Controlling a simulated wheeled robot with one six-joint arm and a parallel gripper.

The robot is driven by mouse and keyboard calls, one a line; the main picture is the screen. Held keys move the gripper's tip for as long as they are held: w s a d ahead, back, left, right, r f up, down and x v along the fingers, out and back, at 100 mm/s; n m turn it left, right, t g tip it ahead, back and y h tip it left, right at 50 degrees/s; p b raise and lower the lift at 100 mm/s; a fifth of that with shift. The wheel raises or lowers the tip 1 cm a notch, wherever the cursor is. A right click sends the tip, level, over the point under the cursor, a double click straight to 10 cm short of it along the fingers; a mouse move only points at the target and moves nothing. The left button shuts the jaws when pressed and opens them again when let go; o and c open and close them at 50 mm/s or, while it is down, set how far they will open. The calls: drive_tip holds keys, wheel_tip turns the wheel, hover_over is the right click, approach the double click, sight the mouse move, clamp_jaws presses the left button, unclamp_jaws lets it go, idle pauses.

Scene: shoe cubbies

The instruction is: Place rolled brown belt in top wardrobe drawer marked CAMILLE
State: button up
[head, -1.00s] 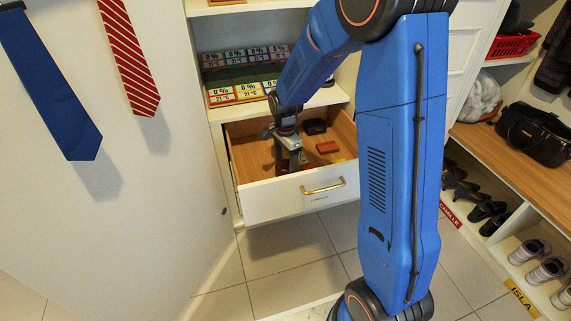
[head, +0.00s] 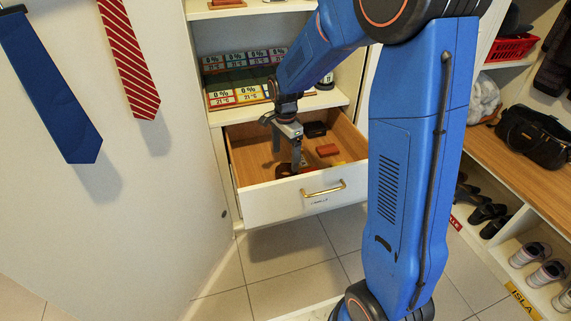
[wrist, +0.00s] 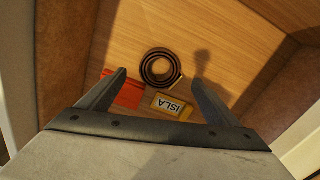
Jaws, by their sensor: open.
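The rolled brown belt (wrist: 161,68) shows in the wrist view as a dark coil over the drawer's wooden floor, beyond and between my fingertips. It looks apart from both fingers. The open drawer (head: 262,204) has a white front, a brass handle and a small label too small to read surely. My gripper (head: 299,166) is open and points down inside this drawer; its fingers also show in the wrist view (wrist: 159,76). A dark reddish-brown thing (head: 285,171) lies below it in the head view, partly hidden by the drawer front; I cannot tell if it is the belt.
A red-orange block (wrist: 124,91) and a yellow ISLA tag (wrist: 172,105) lie near the belt. Ties hang at left; a shoe bench (head: 490,157) is at right.

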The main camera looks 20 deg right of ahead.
sight(285, 170)
drive_tip(key=s+d+r+n+t, duration=0.1)
drive_tip(key=s+r+n, duration=0.1)
drive_tip(key=s+r, duration=0.3)
drive_tip(key=s+d+r+n, duration=0.1)
drive_tip(key=s+r, duration=0.1)
drive_tip(key=r, duration=0.5)
drive_tip(key=s+d+r+n+t, duration=0.1)
drive_tip(key=s+n, duration=0.5)
drive_tip(key=s, duration=0.6)
drive_tip(key=s+d+r+n+t, duration=0.2)
drive_tip(key=s+n, duration=0.4)
drive_tip(key=s, duration=0.7)
drive_tip(key=shift+s+d+r+t, duration=0.2)
drive_tip(key=shift+d+r+t, duration=0.15)
drive_tip(key=shift+r, duration=0.55)
